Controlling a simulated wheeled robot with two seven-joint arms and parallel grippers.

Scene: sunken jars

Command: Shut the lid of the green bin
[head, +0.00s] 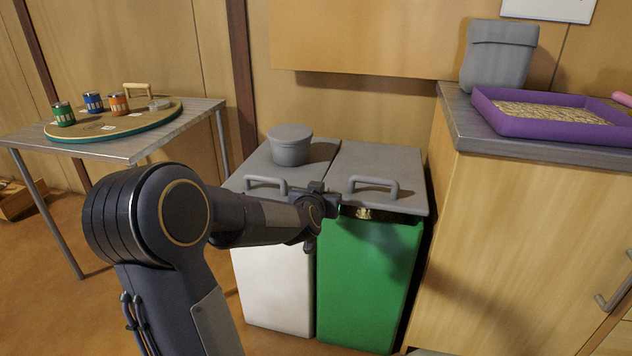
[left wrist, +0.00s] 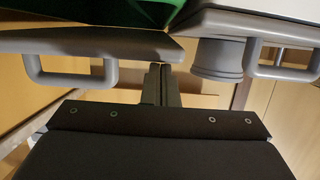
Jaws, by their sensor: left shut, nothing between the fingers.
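The green bin (head: 366,275) stands beside a white bin in the head view. Its grey lid (head: 385,165), with a loop handle (head: 373,184), sits slightly raised at the front; a dark gap and something gold-coloured show under the front edge. My left gripper (head: 332,202) is shut and empty, by the front left corner of this lid; I cannot tell whether it touches. In the left wrist view, upside down, the shut fingers (left wrist: 161,82) show near the edge of the green bin's lid (left wrist: 100,46), with the green bin (left wrist: 140,12) above. My right gripper is not in view.
The white bin (head: 275,285) has a grey lid bearing a grey lidded pot (head: 290,147). A wooden cabinet (head: 520,230) stands close on the right, with a purple tray (head: 545,128) and grey container (head: 498,60) on top. A table (head: 95,148) with several cups is at left.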

